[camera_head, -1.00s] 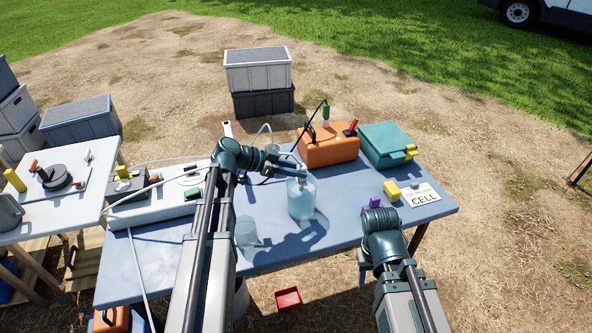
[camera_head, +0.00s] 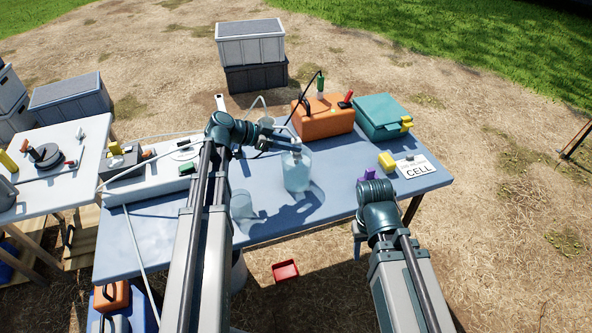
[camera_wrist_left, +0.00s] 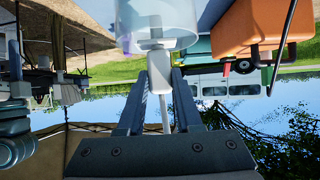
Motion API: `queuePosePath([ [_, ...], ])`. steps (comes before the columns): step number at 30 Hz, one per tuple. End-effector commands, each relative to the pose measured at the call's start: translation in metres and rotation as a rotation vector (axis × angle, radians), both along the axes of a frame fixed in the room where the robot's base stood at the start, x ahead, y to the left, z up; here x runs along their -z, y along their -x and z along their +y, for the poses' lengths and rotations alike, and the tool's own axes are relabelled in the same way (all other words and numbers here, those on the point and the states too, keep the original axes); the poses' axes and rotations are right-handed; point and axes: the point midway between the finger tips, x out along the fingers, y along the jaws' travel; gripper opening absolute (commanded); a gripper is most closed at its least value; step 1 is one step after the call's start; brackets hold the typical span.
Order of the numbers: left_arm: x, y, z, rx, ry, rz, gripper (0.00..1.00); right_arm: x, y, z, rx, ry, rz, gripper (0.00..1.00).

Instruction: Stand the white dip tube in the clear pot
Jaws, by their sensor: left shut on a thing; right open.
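My left gripper (camera_head: 293,148) is shut on a white stick-like piece, which I take for the dip tube (camera_wrist_left: 158,78). In the left wrist view, which is upside down, the tube runs from between the fingers towards a clear round vessel, which I take for the clear pot (camera_wrist_left: 178,14). In the head view this pot (camera_head: 297,175) stands upright on the blue table, directly under the left gripper. I cannot tell how far the tube reaches into it. My right gripper (camera_head: 372,187) is open over the front right of the table; its fingertips are mostly hidden.
Another clear vessel (camera_head: 242,205) stands at the front left of the blue table (camera_head: 180,225). An orange case (camera_head: 325,118), a teal case (camera_head: 382,116), a yellow block (camera_head: 387,160) and a CELL card (camera_head: 416,168) are at the right. A white tray (camera_head: 150,183) lies left.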

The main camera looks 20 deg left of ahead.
Motion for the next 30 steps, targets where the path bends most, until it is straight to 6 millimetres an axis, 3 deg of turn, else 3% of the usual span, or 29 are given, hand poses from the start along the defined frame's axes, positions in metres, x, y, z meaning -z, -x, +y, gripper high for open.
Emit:
queuePosePath([
  [30,0.014,0.000,0.000,0.000,0.000,0.000,0.00,0.014,0.000,0.000,0.000,0.000,0.000,0.50],
])
